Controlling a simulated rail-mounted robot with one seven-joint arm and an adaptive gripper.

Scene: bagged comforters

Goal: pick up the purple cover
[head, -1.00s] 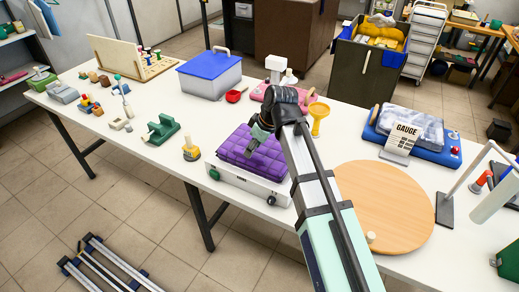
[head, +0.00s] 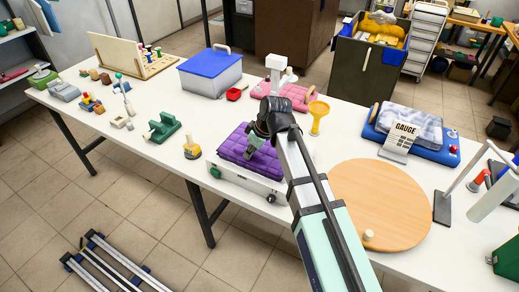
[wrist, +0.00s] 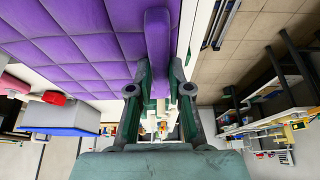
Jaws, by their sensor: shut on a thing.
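The purple quilted cover (head: 234,147) lies on a white box-like case (head: 246,179) at the front edge of the table. My gripper (head: 251,152) is down at the cover's top. In the wrist view the quilted cover (wrist: 70,45) fills the upper left, and a raised purple strip of it (wrist: 157,45) runs between the fingers of my gripper (wrist: 160,92). The gripper is shut on this strip. My arm hides the right part of the cover and case in the head view.
A round wooden board (head: 380,205) lies to the right, and a yellow funnel (head: 318,113) stands behind my gripper. A yellow-and-grey object (head: 192,150) and a green tool (head: 164,128) stand to the left. A blue-lidded bin (head: 210,73) is farther back.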

